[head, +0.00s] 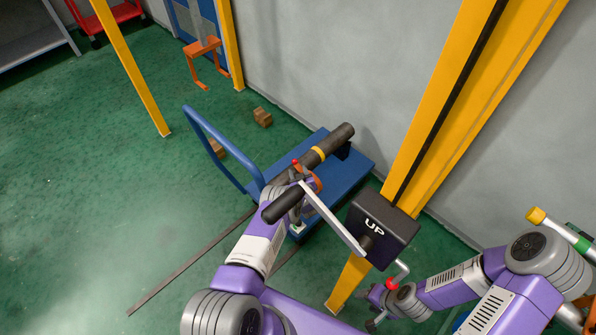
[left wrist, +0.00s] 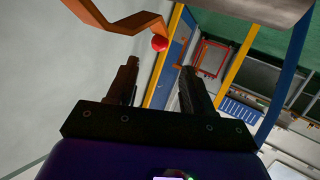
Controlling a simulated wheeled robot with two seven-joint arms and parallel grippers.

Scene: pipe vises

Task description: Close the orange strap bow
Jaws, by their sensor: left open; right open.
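The orange strap bow (head: 316,181) is at the near part of a dark pipe (head: 335,142) on the blue cart, partly hidden by a crank handle. Its red ball knob (head: 295,161) shows above the handle. In the left wrist view the orange bow (left wrist: 122,18) comes in from the top and ends in the red knob (left wrist: 159,43). My left gripper (left wrist: 160,66) is open and empty, the knob showing just beyond and between its fingertips, apart from them. In the head view the crank handle hides most of this gripper. My right gripper (head: 374,322) is low, its fingers small and unclear.
The black crank handle (head: 283,205) and its grey lever (head: 332,219) cross over my left gripper. A black UP box (head: 380,230) on a yellow post stands at right, with another red knob (head: 392,284).

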